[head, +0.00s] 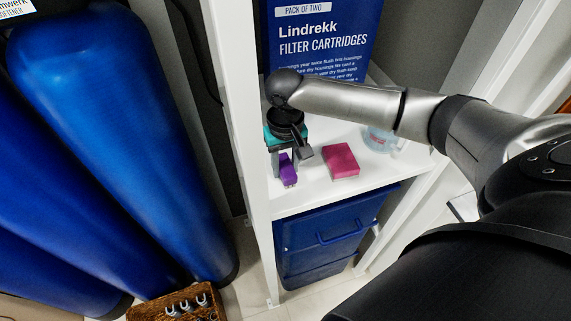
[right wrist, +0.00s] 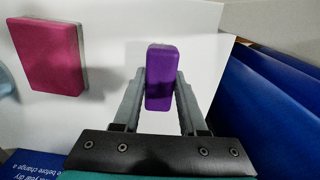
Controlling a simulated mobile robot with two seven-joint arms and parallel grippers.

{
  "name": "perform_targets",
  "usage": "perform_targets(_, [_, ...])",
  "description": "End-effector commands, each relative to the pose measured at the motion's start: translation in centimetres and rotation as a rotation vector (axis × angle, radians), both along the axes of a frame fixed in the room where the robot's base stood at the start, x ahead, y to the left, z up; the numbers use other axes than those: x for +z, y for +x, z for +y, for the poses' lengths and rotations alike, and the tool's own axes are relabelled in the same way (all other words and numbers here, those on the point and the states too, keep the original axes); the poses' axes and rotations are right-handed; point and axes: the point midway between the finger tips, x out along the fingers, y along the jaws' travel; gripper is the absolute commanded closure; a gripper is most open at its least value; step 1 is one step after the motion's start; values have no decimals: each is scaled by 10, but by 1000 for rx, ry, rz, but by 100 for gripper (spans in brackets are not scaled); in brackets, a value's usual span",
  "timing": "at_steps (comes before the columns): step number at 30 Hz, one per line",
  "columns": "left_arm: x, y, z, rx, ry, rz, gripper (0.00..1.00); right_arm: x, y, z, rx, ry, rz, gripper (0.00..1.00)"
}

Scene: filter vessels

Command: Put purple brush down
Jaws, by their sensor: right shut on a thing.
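The purple brush (head: 288,170) is a small block at the front left of the white shelf (head: 310,194). My right gripper (head: 284,157) reaches down over it and is shut on it. In the right wrist view the purple brush (right wrist: 161,80) sits between the two grey fingers of the right gripper (right wrist: 160,92), with the white shelf surface behind it. The brush is at or very near the shelf surface; I cannot tell whether it touches. My left gripper is not in view.
A pink block (head: 341,161) lies right of the brush. A clear container (head: 380,138) stands behind it, partly hidden by my arm. A blue cartridge box (head: 322,35) stands at the back. A white post (head: 236,100) borders the left; a blue bin (head: 325,235) is below.

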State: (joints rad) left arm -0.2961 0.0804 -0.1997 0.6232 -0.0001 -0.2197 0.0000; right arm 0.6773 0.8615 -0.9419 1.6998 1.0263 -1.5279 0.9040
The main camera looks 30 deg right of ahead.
Motion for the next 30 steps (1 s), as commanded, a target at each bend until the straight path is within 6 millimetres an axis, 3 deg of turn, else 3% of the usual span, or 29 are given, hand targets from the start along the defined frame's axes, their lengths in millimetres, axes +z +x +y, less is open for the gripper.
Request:
perform_targets(7, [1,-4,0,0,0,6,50,-2,0,0,0,0,1,100])
perform_targets(8, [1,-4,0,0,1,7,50,-2,0,0,0,0,0,55])
perform_targets(15, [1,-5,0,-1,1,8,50,-2,0,0,0,0,0,29])
perform_targets(25, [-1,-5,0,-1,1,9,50,2,1,0,0,0,-2,29])
perform_targets(30, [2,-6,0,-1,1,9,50,30,1,0,0,0,-5,29])
